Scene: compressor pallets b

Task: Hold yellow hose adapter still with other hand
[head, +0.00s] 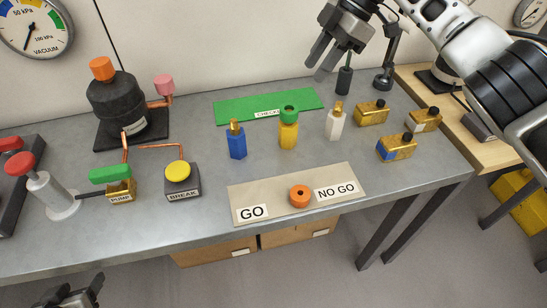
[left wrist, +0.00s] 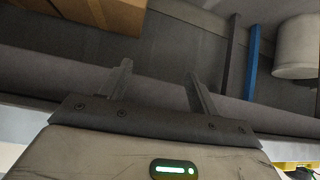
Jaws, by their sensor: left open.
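The yellow hose adapter (head: 288,136) stands upright on the grey bench, in front of the green mat. A green ring (head: 289,110) sits on its top. A blue adapter (head: 237,144) stands to its left and a white adapter (head: 334,125) to its right. My right gripper (head: 315,71) is above the back of the bench, up and right of the yellow adapter, fingers apart and empty. My left gripper (head: 90,290) is low at the bottom left, in front of the bench and far from the adapter. The left wrist view shows its fingers (left wrist: 158,80) apart with nothing between them.
A GO/NO GO plate (head: 275,204) with an orange ring (head: 300,196) lies in front of the adapters. Several brass blocks (head: 372,112) stand at right. Bare bench lies between BREAK and the blue adapter.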

